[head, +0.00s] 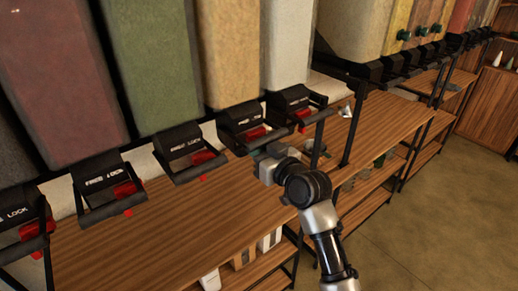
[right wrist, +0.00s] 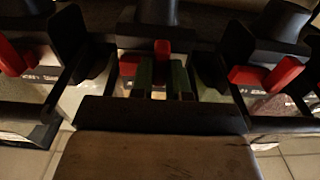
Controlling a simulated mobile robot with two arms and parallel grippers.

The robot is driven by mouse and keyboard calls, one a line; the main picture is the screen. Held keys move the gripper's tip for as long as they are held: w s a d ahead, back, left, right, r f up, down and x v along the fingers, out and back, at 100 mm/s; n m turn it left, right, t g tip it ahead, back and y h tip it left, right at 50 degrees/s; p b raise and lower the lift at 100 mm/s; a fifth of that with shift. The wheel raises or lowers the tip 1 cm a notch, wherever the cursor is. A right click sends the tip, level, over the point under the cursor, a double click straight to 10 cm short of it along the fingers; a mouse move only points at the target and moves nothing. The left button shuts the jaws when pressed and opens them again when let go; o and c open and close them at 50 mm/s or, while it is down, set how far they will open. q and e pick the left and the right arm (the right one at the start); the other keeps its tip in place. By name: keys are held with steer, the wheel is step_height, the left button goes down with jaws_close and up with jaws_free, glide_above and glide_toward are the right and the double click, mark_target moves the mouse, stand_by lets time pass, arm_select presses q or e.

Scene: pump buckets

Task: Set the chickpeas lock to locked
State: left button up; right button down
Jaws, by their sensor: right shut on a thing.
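The task's lock appears to be a red lever on a black dispenser spout. My right gripper (head: 259,154) reaches up to the spout (head: 240,120) under the beige bin (head: 228,50). In the right wrist view its two green fingers (right wrist: 162,76) are closed around a red lock part (right wrist: 161,48), and more red shows just left of them (right wrist: 128,65). The fingers hide part of the lever, so I cannot tell its lock position. No chickpeas label is readable. My left gripper is not in view.
Neighbouring spouts with red levers stand close on both sides, under the green bin (head: 155,70) and the white bin (head: 285,45). Their labels read FREE and LOCK. A wooden counter (head: 150,235) runs below. A black post (head: 353,125) stands to the right.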

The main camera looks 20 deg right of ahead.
steer(key=shift+w+d+b, duration=0.15)
steer(key=shift+w+d, duration=0.05)
steer(key=shift+d, duration=0.4)
steer(key=shift+w+d+b, duration=0.15)
steer(key=shift+w+d, duration=0.05)
steer(key=shift+d, duration=0.35)
steer(key=c, duration=1.4)
jaws_free()
steer(key=shift+c, duration=0.2)
steer(key=o, duration=0.3)
steer(key=shift+w+d, duration=0.1)
steer(key=shift+d, duration=0.1)
steer(key=shift+o, duration=0.2)
steer(key=shift+a, duration=0.1)
